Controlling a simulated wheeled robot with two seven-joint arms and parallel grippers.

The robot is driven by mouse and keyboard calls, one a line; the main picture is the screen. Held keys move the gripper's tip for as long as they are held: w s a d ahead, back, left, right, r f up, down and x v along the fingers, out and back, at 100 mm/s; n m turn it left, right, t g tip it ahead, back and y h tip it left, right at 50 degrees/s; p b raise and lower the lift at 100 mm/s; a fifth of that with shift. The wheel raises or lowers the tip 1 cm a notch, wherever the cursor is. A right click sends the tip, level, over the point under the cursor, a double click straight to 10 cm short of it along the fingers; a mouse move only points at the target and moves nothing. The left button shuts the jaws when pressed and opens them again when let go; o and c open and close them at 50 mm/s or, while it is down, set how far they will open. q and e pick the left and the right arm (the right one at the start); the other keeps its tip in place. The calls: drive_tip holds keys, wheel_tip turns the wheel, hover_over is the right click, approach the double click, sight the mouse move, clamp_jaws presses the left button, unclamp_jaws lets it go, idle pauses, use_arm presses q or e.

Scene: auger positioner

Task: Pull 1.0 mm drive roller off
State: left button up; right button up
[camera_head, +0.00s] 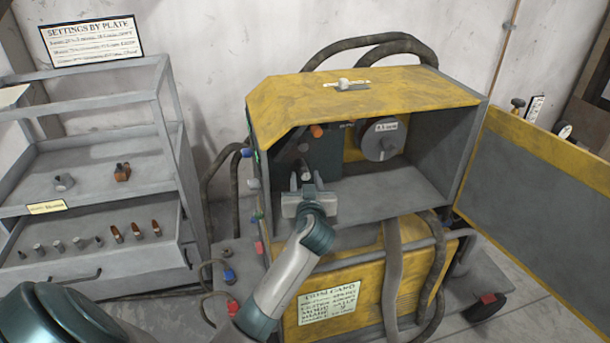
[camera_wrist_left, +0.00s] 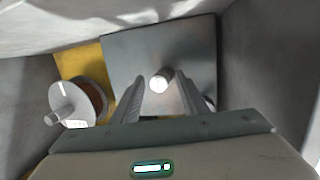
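The drive roller, a small pale cylinder (camera_wrist_left: 160,80), stands out from a grey plate (camera_wrist_left: 190,52) in the left wrist view. Its 1.0 mm marking cannot be read. My left gripper (camera_head: 306,184) is inside the open side of the yellow machine (camera_head: 370,92). Its two fingers are apart, one on each side of the roller in the left wrist view. I cannot tell whether they touch it. In the head view a small part (camera_head: 305,171) shows between the fingers, mostly hidden by the gripper. My right gripper is not in view.
A wire spool (camera_head: 380,139) hangs inside the cabinet, right of the gripper; it also shows in the left wrist view (camera_wrist_left: 72,103). The open door (camera_head: 540,180) stands at right. A shelf cart (camera_head: 95,205) with several small parts stands at left. Cables loop around the machine.

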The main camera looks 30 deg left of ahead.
use_arm(q)
clamp_jaws()
drive_tip(key=shift+r, duration=0.1)
drive_tip(key=shift+s+d, duration=0.15)
drive_tip(key=shift+s+d, duration=1.8)
drive_tip(key=shift+d, duration=0.3)
